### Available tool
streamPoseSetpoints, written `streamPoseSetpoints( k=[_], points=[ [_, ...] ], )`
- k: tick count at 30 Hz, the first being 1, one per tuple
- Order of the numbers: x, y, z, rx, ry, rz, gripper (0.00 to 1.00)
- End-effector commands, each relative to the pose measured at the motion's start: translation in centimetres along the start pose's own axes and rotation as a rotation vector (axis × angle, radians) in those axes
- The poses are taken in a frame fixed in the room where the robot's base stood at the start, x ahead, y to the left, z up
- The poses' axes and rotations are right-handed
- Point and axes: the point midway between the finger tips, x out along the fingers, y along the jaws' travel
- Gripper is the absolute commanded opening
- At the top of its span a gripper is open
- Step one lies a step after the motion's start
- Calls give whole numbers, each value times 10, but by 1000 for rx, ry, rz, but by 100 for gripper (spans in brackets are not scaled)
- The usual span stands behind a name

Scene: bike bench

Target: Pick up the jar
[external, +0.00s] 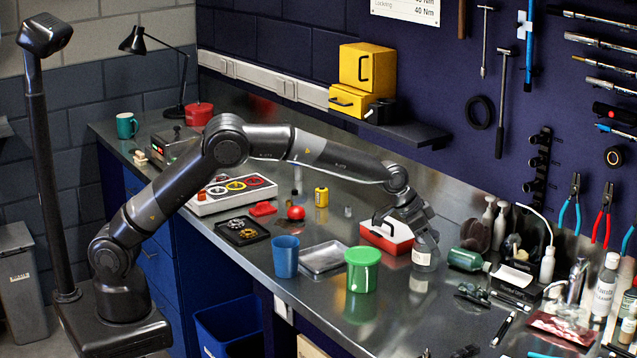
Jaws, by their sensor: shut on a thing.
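The jar (422,259) is small, with a pale label and a clear or greyish body. It is upright at the right half of the steel bench, under the end of my arm. My gripper (426,242) points down and is shut on its upper part. The gripper hides the jar's top. I cannot tell whether the jar's base touches the bench.
A red-and-white box (386,238) stands close behind and left of the jar. A green tub (362,270), a metal tray (325,257) and a blue cup (285,256) are to the left. A green bottle (467,260) lies to the right. Bare bench (405,305) shows in front.

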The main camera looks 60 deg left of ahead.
Motion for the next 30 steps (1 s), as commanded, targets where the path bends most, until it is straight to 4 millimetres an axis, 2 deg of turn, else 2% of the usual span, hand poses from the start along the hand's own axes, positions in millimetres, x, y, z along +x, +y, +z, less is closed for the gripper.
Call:
streamPoseSetpoints(
  k=[3,11,12,13,17,21,30],
  points=[
    [0,0,0,0,1,0,33],
    [-1,0,-1,0,1,0,32],
    [-3,0,-2,0,1,0,28],
    [-4,0,-3,0,1,0,28],
    [-14,0,-10,0,2,0,28],
    [-35,0,-23,0,5,0,28],
    [-85,63,-20,4,3,2,28]
  ],
)
